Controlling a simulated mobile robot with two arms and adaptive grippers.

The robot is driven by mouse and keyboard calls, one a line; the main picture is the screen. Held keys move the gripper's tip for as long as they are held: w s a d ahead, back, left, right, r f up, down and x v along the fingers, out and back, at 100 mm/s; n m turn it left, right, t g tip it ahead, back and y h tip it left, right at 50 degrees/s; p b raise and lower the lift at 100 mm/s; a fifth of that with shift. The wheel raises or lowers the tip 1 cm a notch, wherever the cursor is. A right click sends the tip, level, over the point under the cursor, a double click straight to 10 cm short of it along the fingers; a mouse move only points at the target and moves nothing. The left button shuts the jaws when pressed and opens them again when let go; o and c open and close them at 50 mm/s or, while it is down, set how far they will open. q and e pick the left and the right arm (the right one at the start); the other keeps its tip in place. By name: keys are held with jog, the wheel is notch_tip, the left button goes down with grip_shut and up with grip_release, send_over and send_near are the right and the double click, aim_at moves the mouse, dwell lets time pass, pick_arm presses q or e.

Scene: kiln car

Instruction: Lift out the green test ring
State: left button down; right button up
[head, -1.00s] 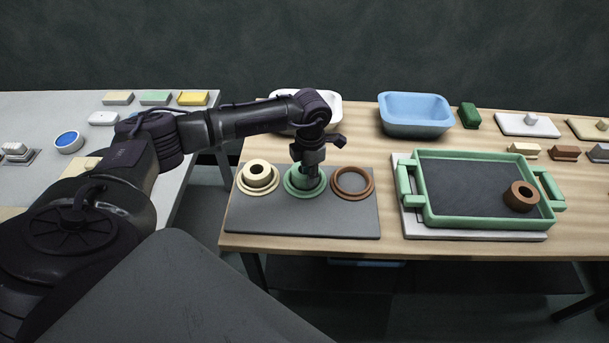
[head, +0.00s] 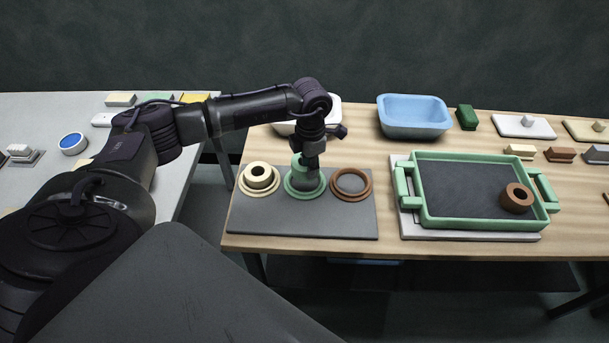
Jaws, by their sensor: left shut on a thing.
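The green test ring (head: 300,174) stands at the green outer ring (head: 291,193) in the middle of the dark grey board (head: 305,222). My left gripper (head: 311,168) points down from above and is shut on the green test ring, partly covering it. The test ring looks slightly raised; whether its underside is clear of the outer ring I cannot tell. To its left a cream ring (head: 259,173) sits inside a cream outer ring. To its right is an empty brown outer ring (head: 367,188). My right gripper is not in view.
A green-rimmed tray (head: 480,225) on the right holds a brown ring (head: 507,202). Behind stand a blue basin (head: 415,112), a white basin (head: 280,128) partly behind my arm, and a green block (head: 467,117). Bare wood lies between board and tray.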

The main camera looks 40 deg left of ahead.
pick_arm(q)
jog(key=shift+r+p, duration=0.7)
jog(key=shift+r, duration=0.7)
